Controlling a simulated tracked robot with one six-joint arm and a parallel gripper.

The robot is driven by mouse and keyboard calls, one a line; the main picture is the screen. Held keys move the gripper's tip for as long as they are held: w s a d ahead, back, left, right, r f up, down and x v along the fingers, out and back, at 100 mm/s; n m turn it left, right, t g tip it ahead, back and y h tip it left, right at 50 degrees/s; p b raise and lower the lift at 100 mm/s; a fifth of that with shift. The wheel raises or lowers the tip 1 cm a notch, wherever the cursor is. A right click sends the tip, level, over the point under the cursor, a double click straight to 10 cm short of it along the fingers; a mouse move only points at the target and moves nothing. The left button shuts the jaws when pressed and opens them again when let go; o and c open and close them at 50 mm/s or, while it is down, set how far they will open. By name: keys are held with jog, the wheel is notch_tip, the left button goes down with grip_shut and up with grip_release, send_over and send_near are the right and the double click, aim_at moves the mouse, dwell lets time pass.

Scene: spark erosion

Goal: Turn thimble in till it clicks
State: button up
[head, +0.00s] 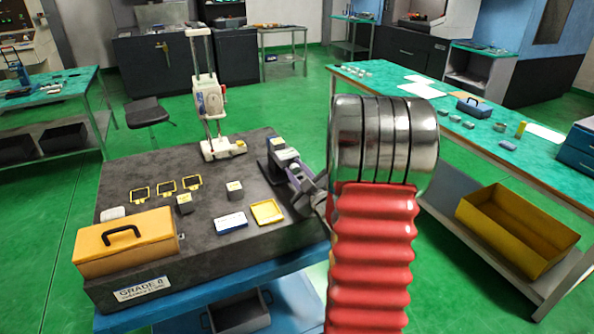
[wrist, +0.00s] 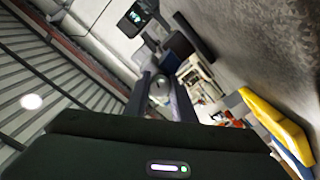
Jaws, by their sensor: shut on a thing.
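The thimble (wrist: 160,88) shows in the wrist view as a small, shiny rounded end between the two dark fingers. My gripper (wrist: 165,100) is shut on it. Beyond it a dark display (wrist: 137,16) with lit figures shows. In the head view my gripper (head: 306,182) is at the right side of the dark granite plate, against a small grey device on a dark stand (head: 268,174). The red and metal part of my arm hides some of the area to its right. The thimble itself is too small to make out in the head view.
The granite plate (head: 140,210) also carries an orange case (head: 127,243), a white height gauge (head: 210,105), small grey blocks, yellow frames and a yellow tray (head: 267,211). A long green bench (head: 450,118) stands at the right. Green floor lies between.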

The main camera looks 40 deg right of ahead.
jog(key=m, duration=0.4)
jog(key=shift+s+f+m, duration=0.1)
jog(key=shift+f+m, duration=0.2)
jog(key=m, duration=0.4)
jog(key=shift+m, duration=0.3)
jog(key=m, duration=0.4)
jog(key=shift+m, duration=0.3)
jog(key=m, duration=1.2)
jog(key=shift+m, duration=0.3)
jog(key=m, duration=0.4)
jog(key=shift+m, duration=0.3)
jog(key=shift+r+m, duration=0.1)
jog(key=shift+m, duration=1.6)
